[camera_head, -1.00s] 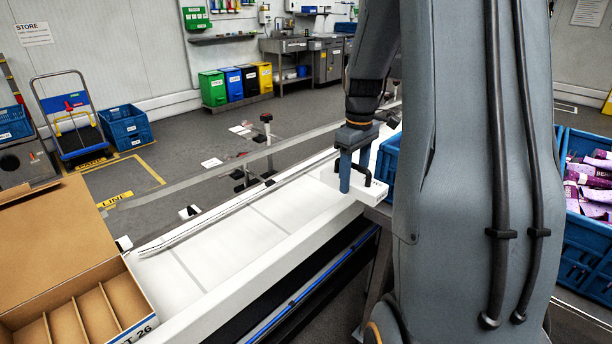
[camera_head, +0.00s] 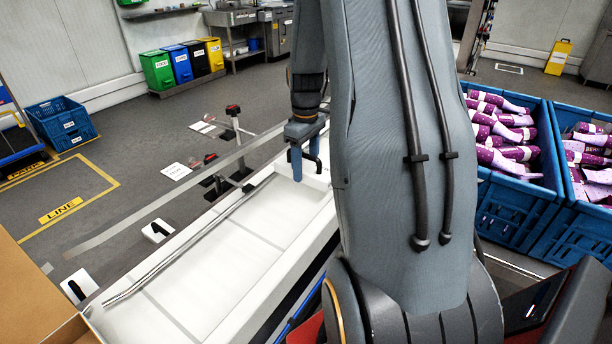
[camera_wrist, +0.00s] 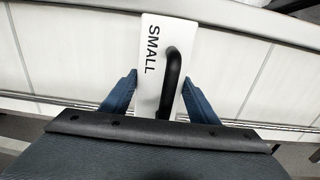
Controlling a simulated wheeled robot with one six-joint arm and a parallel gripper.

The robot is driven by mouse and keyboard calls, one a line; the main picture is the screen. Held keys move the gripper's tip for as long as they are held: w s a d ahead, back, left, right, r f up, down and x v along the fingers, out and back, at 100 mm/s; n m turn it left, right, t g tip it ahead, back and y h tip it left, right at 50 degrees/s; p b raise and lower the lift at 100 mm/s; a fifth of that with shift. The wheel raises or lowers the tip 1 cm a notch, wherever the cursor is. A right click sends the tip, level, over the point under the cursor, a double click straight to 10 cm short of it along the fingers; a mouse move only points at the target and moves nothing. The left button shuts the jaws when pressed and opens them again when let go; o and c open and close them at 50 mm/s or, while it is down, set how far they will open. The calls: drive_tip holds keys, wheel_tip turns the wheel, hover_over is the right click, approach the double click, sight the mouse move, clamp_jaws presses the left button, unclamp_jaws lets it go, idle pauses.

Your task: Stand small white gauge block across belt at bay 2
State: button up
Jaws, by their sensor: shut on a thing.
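The small white gauge block (camera_wrist: 149,90) is marked SMALL and has a black handle. In the wrist view it stretches across the white belt (camera_wrist: 80,60), its long side crossing the belt's length. My gripper (camera_wrist: 160,82) has its two blue fingers on either side of the block and is shut on it. In the head view my gripper (camera_head: 297,165) is over the right part of the belt (camera_head: 215,265), the block (camera_head: 320,181) partly hidden by my arm. I cannot tell whether the block touches the belt.
A thin rail (camera_head: 190,243) runs along the belt's far side. Posts with red tops (camera_head: 233,110) stand beyond it. A cardboard box (camera_head: 25,300) is at the lower left. The belt's left stretch is clear.

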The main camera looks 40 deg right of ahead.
sight(306, 166)
drive_tip(key=shift+f+p, duration=0.4)
drive_tip(key=shift+f, duration=1.7)
drive_tip(key=shift+f, duration=0.25)
drive_tip(key=o, duration=1.4)
drive_tip(key=shift+f, duration=0.1)
wheel_tip(306, 166, up, 12)
drive_tip(key=shift+r+b, duration=0.15)
drive_tip(key=shift+b, duration=1.1)
drive_tip(key=s+a+f+m, duration=0.1)
drive_tip(key=s+a, duration=0.4)
drive_tip(key=a, duration=0.3)
drive_tip(key=s+a+f+m, duration=0.1)
drive_tip(key=s+a, duration=0.3)
drive_tip(key=a, duration=0.4)
drive_tip(key=s+a+f+m, duration=0.1)
drive_tip(key=s+a+f, duration=0.2)
drive_tip(key=s+a, duration=0.2)
drive_tip(key=shift+s+a+m+t, duration=0.15)
drive_tip(key=shift+a+m, duration=0.05)
drive_tip(key=shift+a, duration=0.75)
drive_tip(key=shift+s+a+m+t, duration=0.15)
drive_tip(key=shift+a+m, duration=0.05)
drive_tip(key=shift+a, duration=0.75)
